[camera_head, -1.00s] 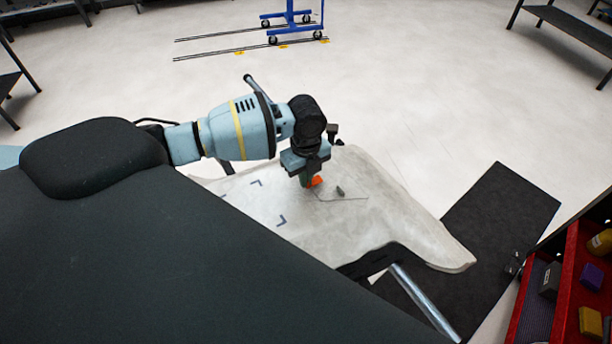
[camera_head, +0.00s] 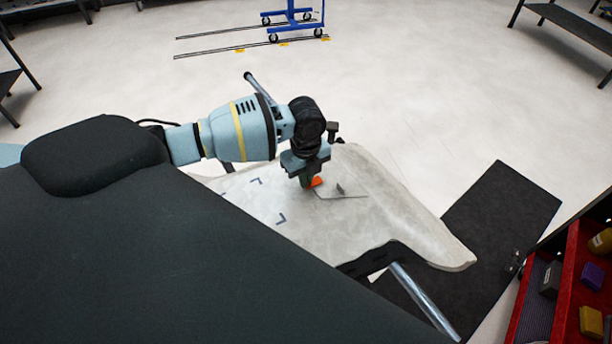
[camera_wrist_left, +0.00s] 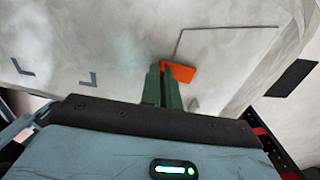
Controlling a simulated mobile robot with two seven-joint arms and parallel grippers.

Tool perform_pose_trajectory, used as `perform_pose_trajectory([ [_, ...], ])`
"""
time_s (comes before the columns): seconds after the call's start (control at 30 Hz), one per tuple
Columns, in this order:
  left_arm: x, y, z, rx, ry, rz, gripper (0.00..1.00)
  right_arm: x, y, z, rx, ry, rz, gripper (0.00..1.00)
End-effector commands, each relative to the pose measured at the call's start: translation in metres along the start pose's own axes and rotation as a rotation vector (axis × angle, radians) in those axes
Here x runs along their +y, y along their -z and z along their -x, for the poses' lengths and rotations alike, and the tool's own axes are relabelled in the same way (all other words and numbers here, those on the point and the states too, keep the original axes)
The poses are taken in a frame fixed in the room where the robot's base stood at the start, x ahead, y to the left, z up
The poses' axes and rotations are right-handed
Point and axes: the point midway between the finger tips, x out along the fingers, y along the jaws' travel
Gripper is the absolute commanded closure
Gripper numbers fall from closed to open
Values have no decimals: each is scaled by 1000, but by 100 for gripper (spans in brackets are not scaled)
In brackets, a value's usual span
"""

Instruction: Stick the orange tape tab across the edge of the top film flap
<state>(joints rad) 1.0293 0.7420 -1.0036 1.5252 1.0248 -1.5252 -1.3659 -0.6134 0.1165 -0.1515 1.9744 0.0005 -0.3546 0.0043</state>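The orange tape tab (camera_wrist_left: 180,71) is at the tips of the green fingers of my left gripper (camera_wrist_left: 162,78) in the left wrist view. The fingers are close together and look shut on the tab's near corner. In the head view the tab (camera_head: 316,182) shows just right of my left gripper (camera_head: 305,182), low over the pale film-covered panel (camera_head: 400,225). A thin dark line (camera_wrist_left: 228,31), perhaps the film flap's edge, runs beyond the tab. I cannot tell whether the tab touches the film. My right gripper is out of view.
A small grey piece (camera_head: 339,189) shows on the panel near the line. Dark corner marks (camera_head: 281,220) are on the panel's left part. A red bin rack (camera_head: 565,290) with several blocks stands at lower right. A dark mat (camera_head: 500,225) lies on the floor.

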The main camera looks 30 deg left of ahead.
Motion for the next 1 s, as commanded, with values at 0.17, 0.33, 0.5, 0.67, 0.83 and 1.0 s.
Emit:
perform_pose_trajectory([
  [0.17, 0, 0, -3, 0, -1, 0, 100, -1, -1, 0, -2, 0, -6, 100],
  [0.33, 0, 0, -5, 0, -1, 0, 100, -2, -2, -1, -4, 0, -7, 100],
  [0.5, 0, 0, -7, 0, -1, 0, 100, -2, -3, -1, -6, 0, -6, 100],
  [0.67, 0, 0, -7, -1, 0, 0, 100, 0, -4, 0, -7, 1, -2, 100],
  [0.83, 0, 0, -8, 0, -1, 0, 100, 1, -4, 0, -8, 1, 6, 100],
  [1.0, 0, 0, -8, 0, -1, 0, 100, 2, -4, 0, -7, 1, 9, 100],
])
